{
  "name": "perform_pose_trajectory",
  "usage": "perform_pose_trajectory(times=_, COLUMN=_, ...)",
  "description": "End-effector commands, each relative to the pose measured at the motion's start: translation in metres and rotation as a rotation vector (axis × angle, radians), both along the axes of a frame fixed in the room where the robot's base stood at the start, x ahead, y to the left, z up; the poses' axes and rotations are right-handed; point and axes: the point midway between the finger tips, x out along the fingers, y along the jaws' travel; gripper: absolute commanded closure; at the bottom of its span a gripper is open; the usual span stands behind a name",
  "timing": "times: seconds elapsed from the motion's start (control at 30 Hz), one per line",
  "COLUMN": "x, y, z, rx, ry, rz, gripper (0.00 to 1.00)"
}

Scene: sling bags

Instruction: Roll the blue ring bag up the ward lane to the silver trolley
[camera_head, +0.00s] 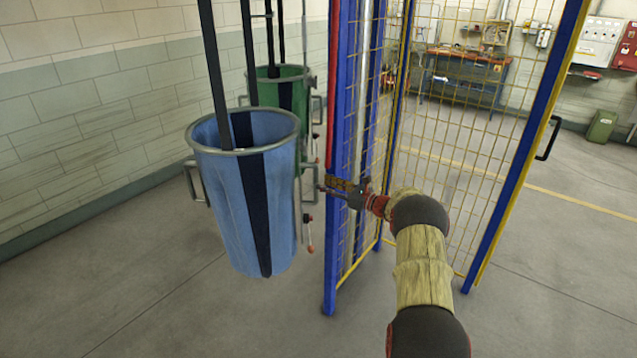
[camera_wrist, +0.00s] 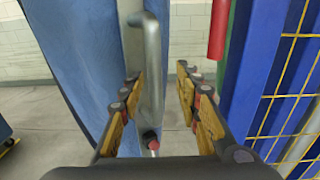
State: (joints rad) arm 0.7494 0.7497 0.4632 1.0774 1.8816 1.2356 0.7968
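The blue ring bag (camera_head: 225,185) hangs by black straps in the head view, with a grey ring rim and metal side handles. Its blue side fills the left of the wrist view (camera_wrist: 75,60). My gripper (camera_head: 322,188) reaches in from the right, past the blue fence post, towards the bag's right side. In the wrist view my gripper (camera_wrist: 158,82) is open, and a grey bar handle (camera_wrist: 153,65) shows between its fingers, nearer the left one. I cannot tell whether they touch it. I cannot make out a silver trolley.
A green bag (camera_head: 290,88) hangs behind the blue one. A blue-framed mesh panel (camera_head: 343,150) stands just right of my gripper, and a mesh gate (camera_head: 475,130) stands open beyond my arm. A block wall (camera_head: 90,100) runs along the left. The floor at front left is clear.

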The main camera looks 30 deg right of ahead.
Motion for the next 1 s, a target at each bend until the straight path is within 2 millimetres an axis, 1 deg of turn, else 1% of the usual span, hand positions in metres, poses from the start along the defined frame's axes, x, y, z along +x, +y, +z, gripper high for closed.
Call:
perform_pose_trajectory(times=0.03, x=-0.012, y=-0.006, z=0.0, rx=0.002, ry=0.001, rz=-0.004, gripper=0.67)
perform_pose_trajectory(times=0.2, x=-0.041, y=-0.017, z=0.0, rx=0.0, ry=0.0, rz=-0.003, gripper=0.67)
perform_pose_trajectory(times=0.3, x=-0.053, y=-0.022, z=0.0, rx=0.001, ry=0.0, rz=-0.003, gripper=0.67)
perform_pose_trajectory(times=0.4, x=-0.061, y=-0.025, z=0.0, rx=0.001, ry=0.0, rz=-0.003, gripper=0.67)
perform_pose_trajectory(times=0.57, x=-0.065, y=-0.026, z=0.0, rx=0.0, ry=0.0, rz=-0.002, gripper=0.67)
perform_pose_trajectory(times=1.0, x=-0.065, y=-0.026, z=0.0, rx=0.0, ry=0.0, rz=-0.002, gripper=0.67)
